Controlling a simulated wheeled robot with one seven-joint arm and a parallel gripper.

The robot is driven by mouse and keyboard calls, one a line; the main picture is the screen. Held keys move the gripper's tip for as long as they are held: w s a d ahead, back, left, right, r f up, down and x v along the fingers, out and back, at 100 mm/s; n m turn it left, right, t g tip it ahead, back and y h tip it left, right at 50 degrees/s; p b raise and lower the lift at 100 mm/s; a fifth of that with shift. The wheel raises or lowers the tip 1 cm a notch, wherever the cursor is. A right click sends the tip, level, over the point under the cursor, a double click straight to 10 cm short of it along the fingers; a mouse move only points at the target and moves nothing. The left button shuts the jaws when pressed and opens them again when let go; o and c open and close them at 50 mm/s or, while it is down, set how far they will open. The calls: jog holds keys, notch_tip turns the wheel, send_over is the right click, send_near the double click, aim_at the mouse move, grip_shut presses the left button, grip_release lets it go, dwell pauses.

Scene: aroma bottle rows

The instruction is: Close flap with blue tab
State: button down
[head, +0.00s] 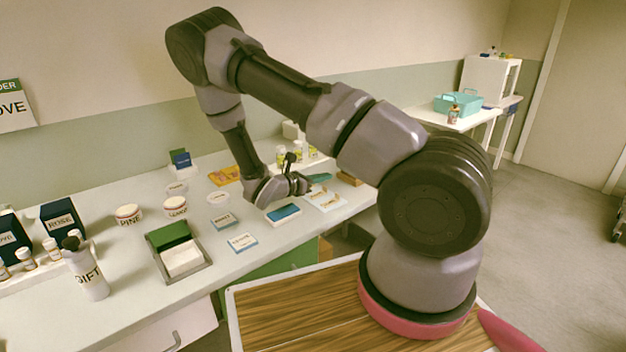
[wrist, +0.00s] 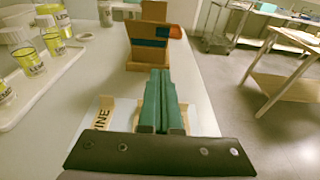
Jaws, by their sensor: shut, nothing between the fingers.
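A small brown cardboard box (wrist: 143,58) stands on the white table ahead of my gripper in the wrist view. A brown panel (wrist: 154,11) stands up at its back. A blue patch (wrist: 150,43), which looks like the blue tab, lies across the box below that panel, and an orange piece (wrist: 175,32) is at its right. In the head view the brown box (head: 349,179) is partly visible beyond my gripper (head: 318,178). My gripper's teal fingers (wrist: 161,73) are together and empty, pointing at the box's near side; contact cannot be told.
A white tray with yellow-banded jars (wrist: 54,44) stands left in the wrist view. A white tray (head: 326,200) with a labelled card lies below my gripper. A blue-topped box (head: 284,213) is nearby.

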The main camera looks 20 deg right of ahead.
jog(key=d, duration=0.1)
jog(key=w+d+r, duration=0.1)
jog(key=d, duration=0.2)
jog(key=shift+w+d+r, duration=0.15)
jog(key=shift+w+d, duration=0.2)
jog(key=shift+w, duration=0.05)
jog(key=shift+w+d+r, duration=0.1)
jog(key=shift+d+r, duration=0.15)
jog(key=shift+d, duration=0.1)
jog(key=shift+r, duration=0.1)
jog(key=shift+r+y, duration=0.2)
jog(key=shift+y, duration=0.2)
